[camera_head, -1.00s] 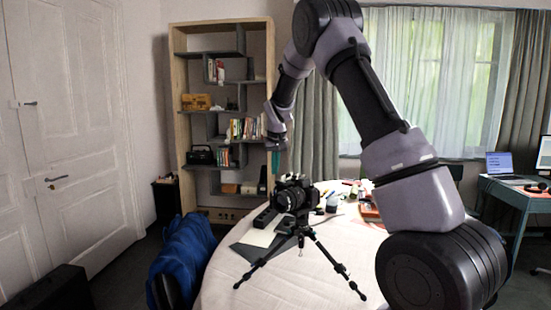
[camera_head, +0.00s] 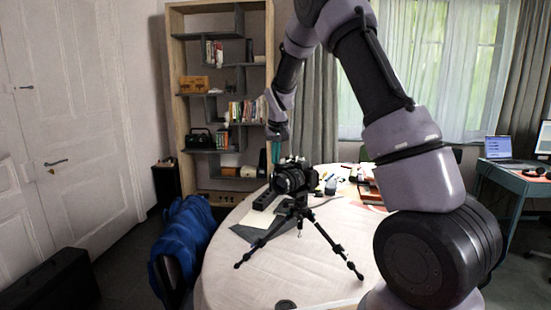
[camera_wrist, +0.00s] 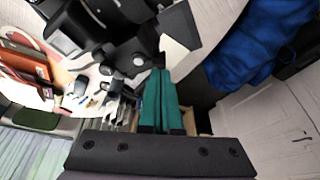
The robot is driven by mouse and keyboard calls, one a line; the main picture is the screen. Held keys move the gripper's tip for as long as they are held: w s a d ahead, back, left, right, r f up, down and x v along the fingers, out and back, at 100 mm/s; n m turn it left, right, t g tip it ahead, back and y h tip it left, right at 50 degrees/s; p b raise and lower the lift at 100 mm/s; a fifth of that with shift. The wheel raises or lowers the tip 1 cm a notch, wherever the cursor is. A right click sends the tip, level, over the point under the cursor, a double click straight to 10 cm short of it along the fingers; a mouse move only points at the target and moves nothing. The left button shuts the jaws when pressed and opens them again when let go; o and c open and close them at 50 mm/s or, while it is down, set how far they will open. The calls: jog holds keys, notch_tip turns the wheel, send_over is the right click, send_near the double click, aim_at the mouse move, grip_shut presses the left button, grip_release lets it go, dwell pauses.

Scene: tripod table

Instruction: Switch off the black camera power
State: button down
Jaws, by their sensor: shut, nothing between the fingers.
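The black camera (camera_head: 292,178) sits on a black tripod (camera_head: 322,236) that stands on the round table, its lens facing left and toward the viewer. In the wrist view the camera (camera_wrist: 112,22) fills the upper left, with dark knobs near the fingertips. My gripper (camera_head: 275,160) points down at the camera's upper left in the head view. Its teal fingers (camera_wrist: 160,74) are shut together and empty, with the tips close beside the camera body. I cannot tell whether they touch it. The power switch is too small to make out.
The round table (camera_head: 225,275) has a pale cloth. A dark folder with paper (camera_head: 258,222) lies behind the tripod's left leg. Small items and books (camera_head: 370,190) lie at the back right. A blue-draped chair (camera_head: 183,245) stands at left, a bookshelf (camera_head: 180,100) behind.

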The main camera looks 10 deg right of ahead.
jog(key=shift+s+n+y, duration=0.15)
jog(key=shift+n+y, duration=0.05)
jog(key=shift+n, duration=0.5)
jog(key=shift+s+n+y, duration=0.15)
jog(key=shift+n+y, duration=0.05)
jog(key=shift+n, duration=0.5)
jog(key=shift+s+n+y, duration=0.2)
jog(key=shift+n+y, duration=0.1)
jog(key=shift+n, duration=0.4)
jog(key=shift+s+a+n+g+y, duration=0.1)
jog(key=shift+s+n+g+y, duration=0.1)
jog(key=shift+n, duration=0.55)
jog(key=shift+s+n+g+y, duration=0.1)
jog(key=shift+n+y, duration=0.1)
jog(key=shift+n, duration=0.55)
jog(key=shift+w, duration=0.1)
jog(key=shift+w+d, duration=0.35)
jog(key=shift+w, duration=0.3)
jog(key=v, duration=1)
jog(key=shift+r, duration=0.4)
